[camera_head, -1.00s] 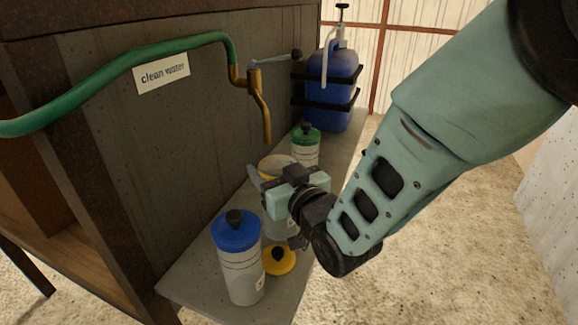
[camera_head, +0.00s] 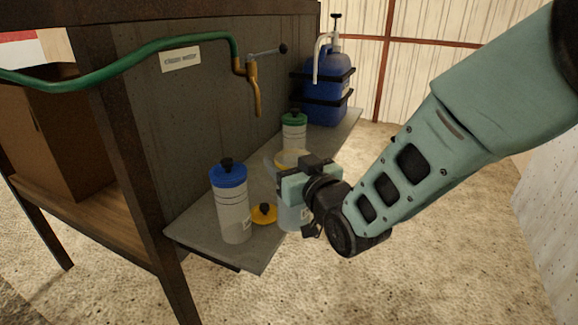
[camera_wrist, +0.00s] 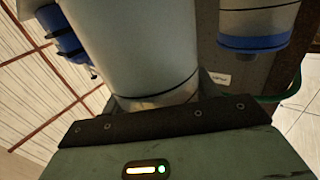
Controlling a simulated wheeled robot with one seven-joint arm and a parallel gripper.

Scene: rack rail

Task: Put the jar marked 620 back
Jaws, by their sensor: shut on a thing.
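My gripper (camera_head: 288,182) is shut on a pale cylindrical jar (camera_head: 292,218). A yellowish patch shows at its top behind the gripper; the rest of its upper part is hidden. The jar fills the middle of the wrist view (camera_wrist: 135,45). I cannot read a number on it. Its lower end is at the shelf's right edge, and I cannot tell whether it touches the shelf. A yellow lid with a black knob (camera_head: 264,213) lies on the grey shelf (camera_head: 195,222), just left of the held jar.
A blue-lidded jar (camera_head: 233,213) stands left of the lid, and a green-lidded jar (camera_head: 294,133) stands behind. A strapped blue jug (camera_head: 327,88) is at the far end. A tap (camera_head: 255,88) with a green hose (camera_head: 120,72) overhangs the shelf. Open floor lies right.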

